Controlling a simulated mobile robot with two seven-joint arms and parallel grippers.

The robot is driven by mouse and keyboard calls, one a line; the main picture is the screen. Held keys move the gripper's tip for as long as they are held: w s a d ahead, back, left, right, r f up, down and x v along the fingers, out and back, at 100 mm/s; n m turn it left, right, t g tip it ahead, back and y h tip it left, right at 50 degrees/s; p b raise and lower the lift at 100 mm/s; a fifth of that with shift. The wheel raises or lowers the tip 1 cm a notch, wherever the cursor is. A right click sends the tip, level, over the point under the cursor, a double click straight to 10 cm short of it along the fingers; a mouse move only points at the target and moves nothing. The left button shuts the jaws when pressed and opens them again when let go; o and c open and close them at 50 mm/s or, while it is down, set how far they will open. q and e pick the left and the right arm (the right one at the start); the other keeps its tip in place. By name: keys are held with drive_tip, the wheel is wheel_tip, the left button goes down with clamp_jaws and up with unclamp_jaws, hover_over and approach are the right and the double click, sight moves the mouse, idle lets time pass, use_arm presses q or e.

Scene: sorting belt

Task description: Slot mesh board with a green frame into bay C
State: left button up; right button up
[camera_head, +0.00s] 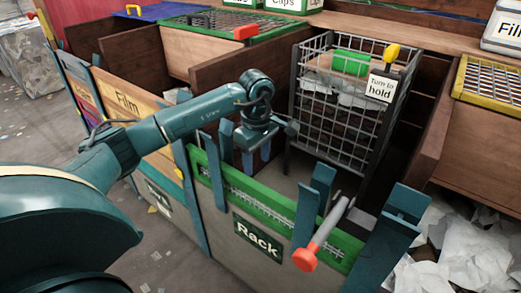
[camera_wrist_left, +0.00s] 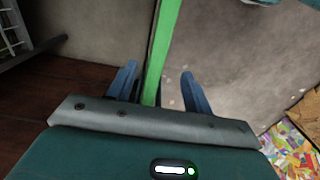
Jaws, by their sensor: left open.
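A mesh board with a green frame (camera_head: 283,205) stands on edge in the front rack (camera_head: 222,212), held between blue posts. My left gripper (camera_head: 256,155) is at the board's top edge, towards its left end. In the left wrist view the green frame edge (camera_wrist_left: 165,45) runs between the two blue fingers of the open gripper (camera_wrist_left: 160,85), with gaps visible. A second green-framed mesh panel (camera_head: 215,20) lies flat over a bin at the back, with a red-orange handle (camera_head: 245,32). No label for bay C is readable. My right gripper is not in view.
A grey wire cage (camera_head: 345,118) with a "Turn to hold" sign (camera_head: 382,87) stands behind the rack. A grey bar with a red-orange knob (camera_head: 305,258) projects at the rack's front. A yellow-framed mesh panel (camera_head: 462,78) is at the right. White scraps (camera_head: 475,255) lie lower right.

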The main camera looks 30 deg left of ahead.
sight(257, 186)
use_arm(q)
wheel_tip(257, 186, down, 11)
drive_tip(key=shift+r+b, duration=0.1)
drive_tip(key=shift+b, duration=0.5)
clamp_jaws()
idle(0.4)
drive_tip(key=c, duration=0.7)
unclamp_jaws()
clamp_jaws()
